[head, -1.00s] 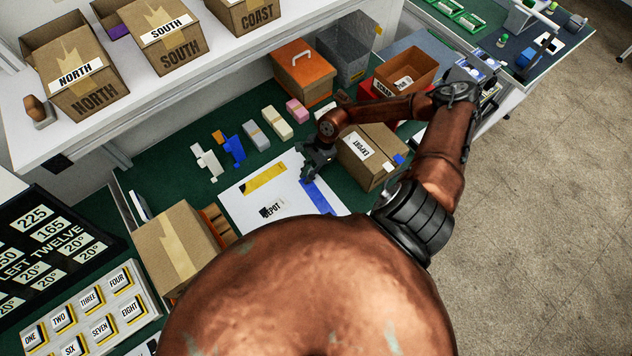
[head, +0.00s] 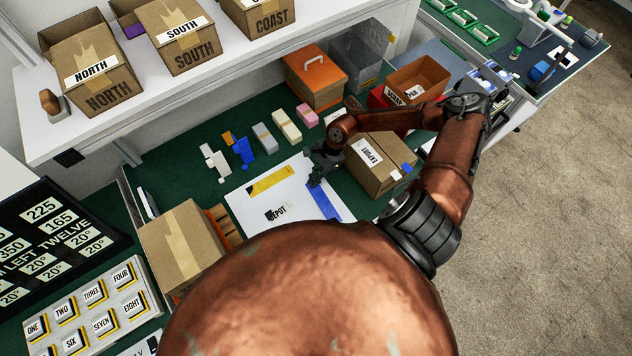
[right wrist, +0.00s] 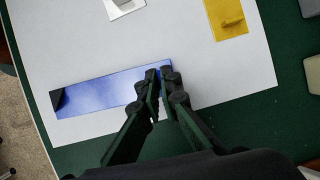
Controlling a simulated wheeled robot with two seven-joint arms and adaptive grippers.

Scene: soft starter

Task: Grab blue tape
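The blue tape (head: 326,203) is a flat strip on a white sheet (head: 245,211) on the green bench. In the right wrist view the blue tape (right wrist: 100,93) has a dark left end and lies flat. My right gripper (head: 314,182) is over the strip's far end. In the right wrist view its fingertips (right wrist: 159,72) are drawn close together at the tape's right end and look shut on it. The exact grip between the tips is hidden. My left gripper is not in view.
A yellow strip (head: 270,182) with a raised tab lies on the same sheet. The EXPORT box (head: 382,172) stands close right of my right gripper. Small blocks (head: 265,138) lie behind. A cardboard box (head: 180,245) stands at left. A shelf (head: 190,95) overhangs the bench's back.

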